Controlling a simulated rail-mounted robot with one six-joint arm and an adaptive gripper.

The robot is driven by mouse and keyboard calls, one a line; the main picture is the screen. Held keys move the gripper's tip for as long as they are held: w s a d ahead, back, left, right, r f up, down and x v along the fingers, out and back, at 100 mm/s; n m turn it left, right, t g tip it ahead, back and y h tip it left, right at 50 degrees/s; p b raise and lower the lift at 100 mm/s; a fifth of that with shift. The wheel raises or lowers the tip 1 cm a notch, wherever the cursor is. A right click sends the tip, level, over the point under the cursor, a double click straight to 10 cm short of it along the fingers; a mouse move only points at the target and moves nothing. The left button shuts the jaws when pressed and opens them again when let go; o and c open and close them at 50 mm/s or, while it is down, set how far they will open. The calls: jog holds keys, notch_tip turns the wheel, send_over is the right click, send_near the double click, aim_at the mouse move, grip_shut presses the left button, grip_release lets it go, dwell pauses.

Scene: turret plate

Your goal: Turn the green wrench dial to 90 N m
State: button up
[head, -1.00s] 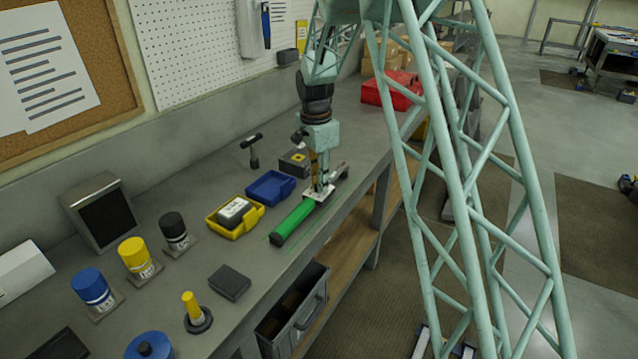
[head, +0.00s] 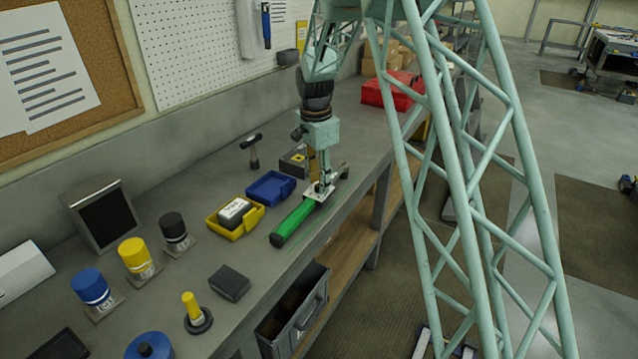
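The green wrench (head: 291,224) lies near the front edge of the workbench, its green handle pointing toward the lower left. A pale plate with the dial (head: 318,192) sits at the handle's upper right end, and a dark head sticks out beyond it. My gripper (head: 322,184) points down over the dial, at or just above it. The fingers are too small and overlapped to tell whether they are open or shut, or whether they touch the dial. The dial's scale and reading cannot be made out.
A blue tray (head: 271,187) and a yellow tray (head: 236,234) with a dark-and-white block stand left of the wrench. A hammer (head: 252,151) stands behind. A black block (head: 229,283) lies in front. A red case (head: 392,92) is farther back. The bench edge is close on the right.

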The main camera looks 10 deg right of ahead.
aim_at(318, 187)
notch_tip(318, 187, up, 11)
jog(key=shift+s+a, duration=0.3)
jog(key=shift+s, duration=0.05)
dwell(0.4)
